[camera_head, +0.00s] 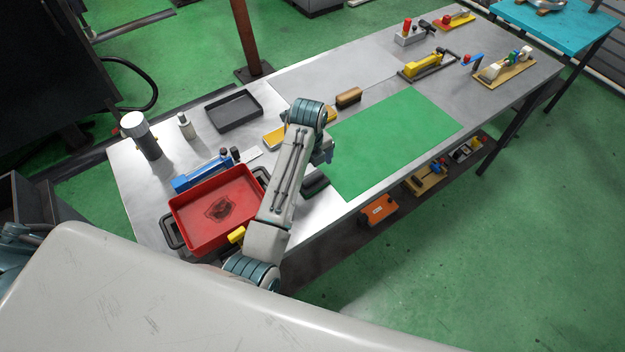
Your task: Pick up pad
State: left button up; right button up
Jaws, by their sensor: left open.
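A dark patch (222,208), perhaps a pad, lies flat inside the red tray (192,239) at the near left of the table; I cannot tell for sure what it is. My left arm reaches over the table just right of the red tray. My left gripper (316,184) is open, low by the near edge of the green mat (395,143), partly hidden by my forearm, with its fingertips unclear. A brown block or brush (348,97) lies beyond the arm. My right gripper is out of view.
A dark tray (234,110), a grey cylinder (141,136), a small bottle (186,126) and a blue tool (202,173) stand on the left half. Yellow toggle clamps (425,64) stand farther right. The green mat is clear. An orange box (379,210) sits on the lower shelf.

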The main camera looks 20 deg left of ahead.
aim_at(313, 176)
pick_arm(q)
jog(key=shift+w+f, duration=0.1)
jog(key=shift+f, duration=0.25)
jog(key=f, duration=0.1)
jog(key=f+p, duration=0.2)
jog(key=shift+w+d+f, duration=0.2)
jog(key=shift+w+f, duration=0.05)
jog(key=shift+f, duration=0.15)
jog(key=shift+f+p, duration=0.3)
jog(key=shift+f, duration=0.05)
jog(key=shift+s+f, duration=0.1)
jog(key=shift+f, duration=0.2)
jog(key=shift+c, duration=0.9)
jog(key=c, duration=0.7)
jog(key=shift+c, duration=0.2)
jog(key=shift+r, duration=0.3)
notch_tip(313, 176, up, 8)
jog(key=b, duration=0.3)
jog(key=shift+r, duration=0.75)
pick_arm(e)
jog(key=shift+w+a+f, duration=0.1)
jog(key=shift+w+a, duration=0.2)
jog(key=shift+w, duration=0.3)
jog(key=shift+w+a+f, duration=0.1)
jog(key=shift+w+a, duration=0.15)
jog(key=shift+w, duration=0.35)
